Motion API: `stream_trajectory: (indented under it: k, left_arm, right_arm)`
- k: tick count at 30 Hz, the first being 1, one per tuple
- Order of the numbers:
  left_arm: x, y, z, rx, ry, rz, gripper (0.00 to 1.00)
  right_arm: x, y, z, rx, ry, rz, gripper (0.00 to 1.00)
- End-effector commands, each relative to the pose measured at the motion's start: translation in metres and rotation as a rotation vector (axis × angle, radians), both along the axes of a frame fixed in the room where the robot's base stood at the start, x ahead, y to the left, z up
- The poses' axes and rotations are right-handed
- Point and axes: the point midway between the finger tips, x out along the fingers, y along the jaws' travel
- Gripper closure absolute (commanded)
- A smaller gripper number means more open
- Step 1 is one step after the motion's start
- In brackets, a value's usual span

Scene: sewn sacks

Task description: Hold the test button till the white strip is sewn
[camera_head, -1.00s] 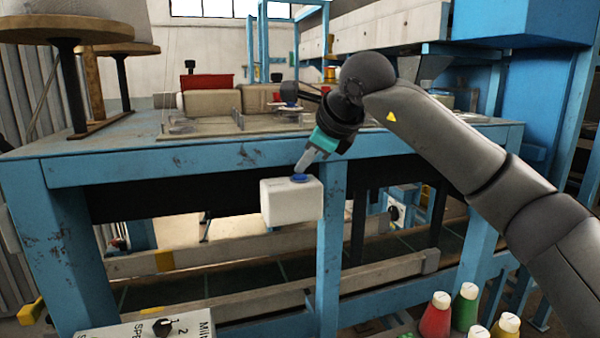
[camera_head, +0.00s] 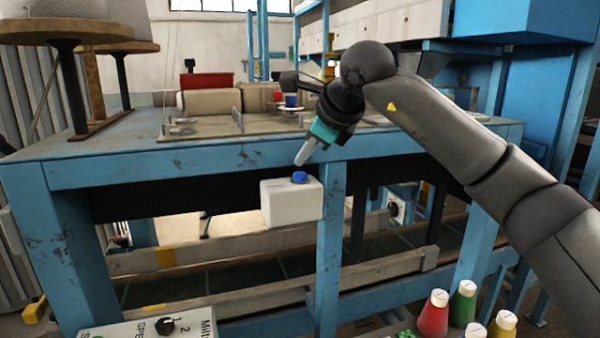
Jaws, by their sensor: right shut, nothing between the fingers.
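The test button is a blue cap (camera_head: 300,177) on top of a white box (camera_head: 291,204), fixed at the front edge of the blue table. The cap stands up from the box. My right gripper (camera_head: 301,161) is shut and empty, its fingertips pointing down just above the blue cap, with a small gap that looks clear. My left gripper is not in view. I cannot make out a white strip; the machine area on the table top is partly behind my right arm.
The blue table (camera_head: 110,173) carries spools on stands (camera_head: 75,35) at left. Several coloured bottles (camera_head: 434,314) stand at the lower right. A conveyor (camera_head: 260,275) runs beneath the table.

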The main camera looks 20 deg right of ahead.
Motion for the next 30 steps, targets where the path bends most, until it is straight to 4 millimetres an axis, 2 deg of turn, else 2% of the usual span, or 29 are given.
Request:
stream_trajectory:
  k: [17, 27, 30]
  left_arm:
    - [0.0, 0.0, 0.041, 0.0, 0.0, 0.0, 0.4]
    - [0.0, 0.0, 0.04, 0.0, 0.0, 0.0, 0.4]
    - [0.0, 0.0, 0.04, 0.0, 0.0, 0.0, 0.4]
  right_arm:
    - [0.0, 0.0, 0.05, 0.001, -0.001, 0.001, 1.0]
    - [0.0, 0.001, 0.049, 0.003, 0.001, 0.003, 1.0]
    - [-0.001, 0.016, 0.042, 0.038, 0.003, 0.039, 1.0]
